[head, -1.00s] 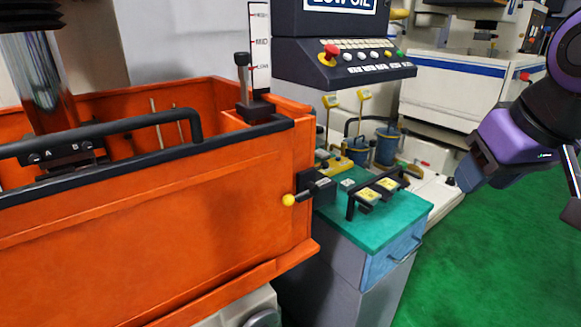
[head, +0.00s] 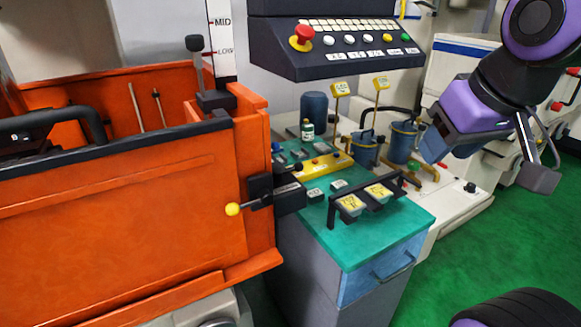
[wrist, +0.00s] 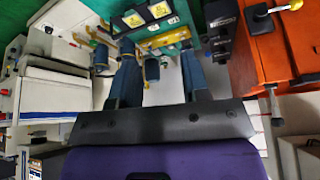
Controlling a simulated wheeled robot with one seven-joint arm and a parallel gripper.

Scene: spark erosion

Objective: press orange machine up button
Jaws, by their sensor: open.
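The orange machine's tank (head: 110,215) fills the left of the head view, with a yellow-tipped knob (head: 233,209) at its right corner. A black control panel (head: 340,57) stands above and behind it. It carries a red mushroom button (head: 303,36), several white buttons (head: 348,40) and a green one (head: 406,38). I cannot make out which button is marked up. My gripper (head: 437,147) is to the right of the panel and lower, apart from everything. In the wrist view its two fingers (wrist: 160,75) are spread with nothing between them. Part of the tank (wrist: 262,55) shows at right there.
A green-topped cabinet (head: 345,250) stands right of the tank, with a black rack holding yellow-labelled blocks (head: 365,198). Blue pots (head: 365,148) stand behind it. A white machine (head: 460,70) is at the back right. Green floor (head: 470,240) is free at the right.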

